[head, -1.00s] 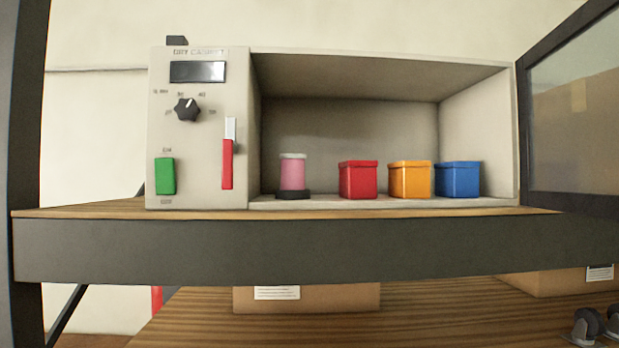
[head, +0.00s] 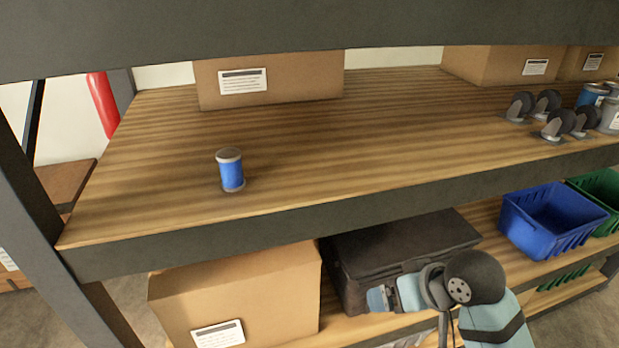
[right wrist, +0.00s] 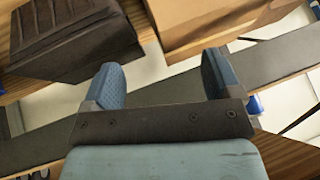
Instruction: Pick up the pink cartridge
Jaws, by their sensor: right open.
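The pink cartridge is in neither view now; the head view no longer shows the cabinet where it stood. My right gripper (head: 379,299) is low in the head view, in front of the lower shelf and a black case. In the right wrist view its two blue-padded fingers (right wrist: 160,78) are spread apart with nothing between them. My left gripper is not in view.
A blue canister (head: 231,171) stands on the wooden middle shelf (head: 330,165). Cardboard boxes (head: 300,82), casters (head: 560,124) and cans are farther back or right. Below are a cardboard box (head: 250,290), the black case (head: 350,262) and a blue bin (head: 540,232).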

